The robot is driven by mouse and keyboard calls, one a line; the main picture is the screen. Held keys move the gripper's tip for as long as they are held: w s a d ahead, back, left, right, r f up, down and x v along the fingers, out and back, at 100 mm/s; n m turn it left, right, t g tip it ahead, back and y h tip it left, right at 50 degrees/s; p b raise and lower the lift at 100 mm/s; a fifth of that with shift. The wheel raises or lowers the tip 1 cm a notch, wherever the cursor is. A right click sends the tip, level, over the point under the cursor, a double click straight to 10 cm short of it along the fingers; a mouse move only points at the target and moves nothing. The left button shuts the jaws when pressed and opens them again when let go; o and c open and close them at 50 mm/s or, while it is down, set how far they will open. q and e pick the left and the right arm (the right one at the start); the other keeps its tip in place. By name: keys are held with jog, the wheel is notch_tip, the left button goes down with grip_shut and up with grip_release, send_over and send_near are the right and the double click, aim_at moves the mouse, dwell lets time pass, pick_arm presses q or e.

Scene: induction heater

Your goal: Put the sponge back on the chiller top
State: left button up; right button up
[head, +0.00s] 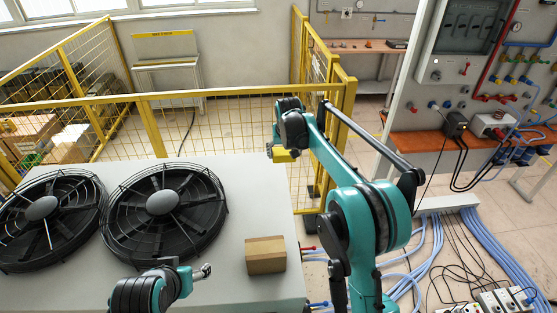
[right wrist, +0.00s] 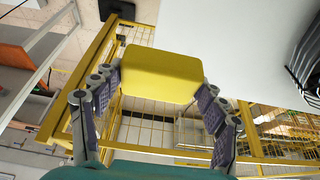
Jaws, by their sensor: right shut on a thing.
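The yellow sponge (head: 284,156) is in my right gripper (head: 277,148), near the far right corner of the chiller top (head: 225,255). In the right wrist view the sponge (right wrist: 160,75) sits between the two fingers of my right gripper (right wrist: 161,88), which press on its sides. The pale chiller top (right wrist: 235,45) shows beyond it at the upper right. The sponge appears raised; its exact height cannot be told. My left gripper (head: 204,272) is low over the front of the chiller top, seen small, its jaws unclear.
Two black fans (head: 163,200) (head: 42,208) take up the left of the chiller top. A brown box (head: 265,255) sits near its right edge. A yellow fence (head: 225,118) stands behind the chiller. The chiller top between the right fan and its far right corner is clear.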

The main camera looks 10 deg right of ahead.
jog(key=shift+w+a+f, duration=0.1)
jog(key=shift+w+a, duration=0.2)
jog(key=shift+w, duration=0.1)
jog(key=p, duration=0.2)
send_over(258, 168)
jog(key=s, duration=0.1)
jog(key=f, duration=0.6)
jog(key=shift+s+d+f, duration=0.15)
jog(key=shift+d, duration=0.05)
jog(key=shift+a+f, duration=0.1)
jog(key=shift+f, duration=0.1)
notch_tip(258, 168, down, 3)
jog(key=shift+s+f+p, duration=0.1)
jog(key=shift+f+p, duration=0.05)
jog(key=shift+p, duration=0.3)
jog(key=shift+f, duration=0.3)
